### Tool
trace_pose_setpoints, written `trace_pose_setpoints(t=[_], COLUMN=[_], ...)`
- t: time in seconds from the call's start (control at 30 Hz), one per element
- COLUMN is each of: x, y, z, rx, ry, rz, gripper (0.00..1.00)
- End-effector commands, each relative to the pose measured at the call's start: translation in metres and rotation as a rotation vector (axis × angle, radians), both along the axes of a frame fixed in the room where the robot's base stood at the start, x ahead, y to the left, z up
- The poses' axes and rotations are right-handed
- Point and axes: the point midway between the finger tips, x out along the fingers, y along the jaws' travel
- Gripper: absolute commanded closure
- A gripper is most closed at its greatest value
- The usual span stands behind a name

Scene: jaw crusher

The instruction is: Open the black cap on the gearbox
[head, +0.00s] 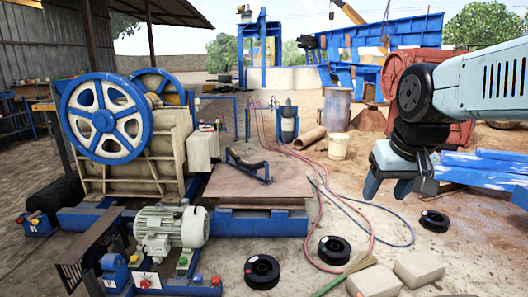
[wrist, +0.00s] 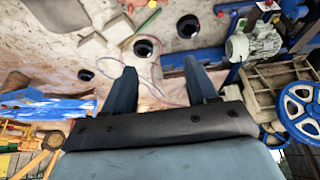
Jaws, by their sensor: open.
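My gripper (head: 385,188) hangs at the right of the head view, in the air well to the right of the crusher. In the wrist view its two fingers (wrist: 159,72) are apart with nothing between them. The beige jaw crusher (head: 120,165) with blue flywheels (head: 103,118) stands at the left. A pale box (head: 203,147) is at its right side, and a grey-green motor (head: 170,228) stands in front. I cannot tell which part is the gearbox, and no black cap can be made out on it. The motor also shows in the wrist view (wrist: 255,42).
Black reels (head: 262,271) (head: 335,250) (head: 434,220) lie on the dirt floor. Pale blocks (head: 418,267) lie at the front right. Red and blue hoses (head: 318,180) run across the ground. A brown plate (head: 255,188) on a blue frame lies right of the crusher.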

Motion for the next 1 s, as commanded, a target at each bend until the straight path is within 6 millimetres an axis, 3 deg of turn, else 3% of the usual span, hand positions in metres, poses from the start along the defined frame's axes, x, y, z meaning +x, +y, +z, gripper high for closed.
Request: trace_pose_setpoints(t=[0.2, 0.57, 0.77, 1.0], x=[-0.03, -0.038, -0.024, 0.02], y=[0.0, 0.0, 0.0, 0.0], z=[-0.007, -0.011, -0.016, -0.035], rx=[0.001, 0.001, 0.002, 0.003], ry=[-0.067, -0.088, -0.074, -0.033], rz=[0.0, 0.0, 0.001, 0.003], gripper=[0.43, 0.43, 0.43, 0.43])
